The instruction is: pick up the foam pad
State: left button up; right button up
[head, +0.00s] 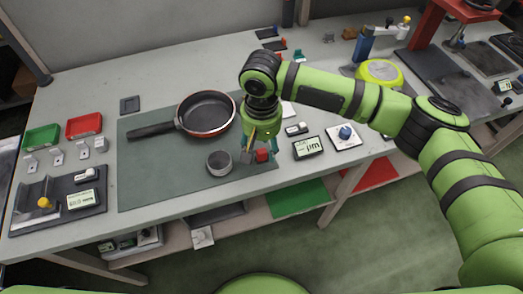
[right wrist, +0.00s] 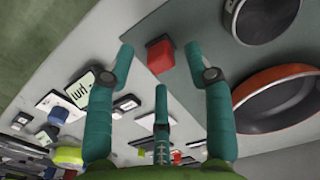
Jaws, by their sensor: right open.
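A small red block (head: 262,155), the likeliest foam pad, lies at the right part of the dark green mat (head: 150,185). In the right wrist view the red block (right wrist: 160,54) shows between the spread teal fingertips, near the mat's edge. My right gripper (head: 258,147) is open, pointing down above and just behind the block. No finger clearly touches it, and the height gap is hard to judge. The left gripper is not in view.
A grey round can (head: 219,163) stands just left of the block. A frying pan (head: 207,114) lies behind it on the mat. To the right are a display device (head: 308,148) and a white plate with a blue knob (head: 345,133). Red (head: 84,126) and green (head: 42,138) trays sit far left.

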notch_tip(320, 180, down, 2)
jog(key=shift+f, duration=0.2)
jog(key=shift+w+f, duration=0.1)
jog(key=shift+f, duration=0.15)
jog(key=c, duration=1.1)
grip_shut()
jog(key=shift+r, duration=0.3)
jog(key=r, duration=0.3)
jog(key=shift+d+r+b, duration=0.2)
jog(key=shift+r+b, duration=0.15)
jog(key=shift+r, duration=0.05)
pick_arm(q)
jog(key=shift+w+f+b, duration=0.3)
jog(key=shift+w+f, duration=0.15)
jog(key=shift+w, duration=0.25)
pick_arm(e)
jog(key=s+d+r, duration=0.6)
jog(key=s+d, duration=0.2)
jog(key=shift+r, duration=0.35)
